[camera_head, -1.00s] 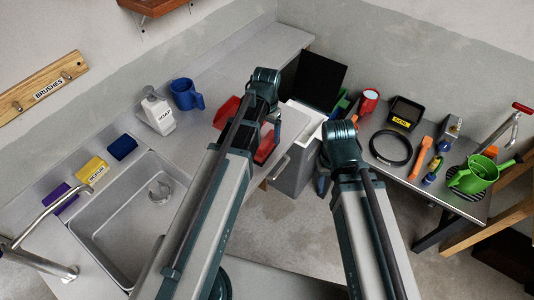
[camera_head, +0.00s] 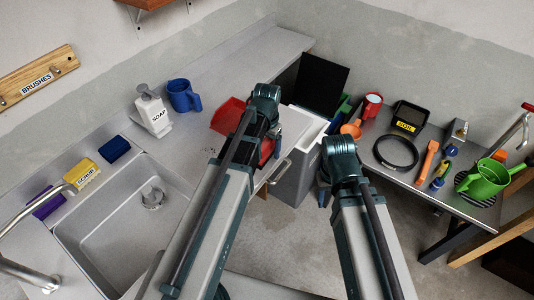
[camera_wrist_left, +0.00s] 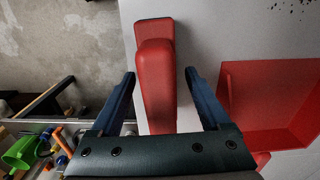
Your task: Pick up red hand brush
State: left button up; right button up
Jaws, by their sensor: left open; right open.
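A red hand brush (camera_wrist_left: 157,85) lies on the grey counter in the left wrist view, its long narrow body between my two blue fingers. My left gripper (camera_wrist_left: 160,76) is open around it, with a gap on both sides. In the head view my left arm hides most of the brush; a red part (camera_head: 267,150) shows beside the arm. A red dustpan (camera_head: 228,115) lies just left of it and shows on the right of the wrist view (camera_wrist_left: 270,100). My right gripper (camera_head: 324,188) is partly hidden by its arm, away from the brush.
The counter carries a soap bottle (camera_head: 154,112) and a blue mug (camera_head: 183,96), with a sink (camera_head: 110,225) nearer. A grey bin (camera_head: 300,165) stands at the counter's end. The right table holds a black ring (camera_head: 396,152) and a green watering can (camera_head: 485,180).

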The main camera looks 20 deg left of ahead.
pick_arm(q)
jog(key=shift+r, duration=0.1)
jog(key=shift+c, duration=0.3)
grip_shut()
notch_tip(320, 180, up, 10)
jog(key=p, duration=1)
jog(key=c, duration=0.5)
grip_release()
grip_shut()
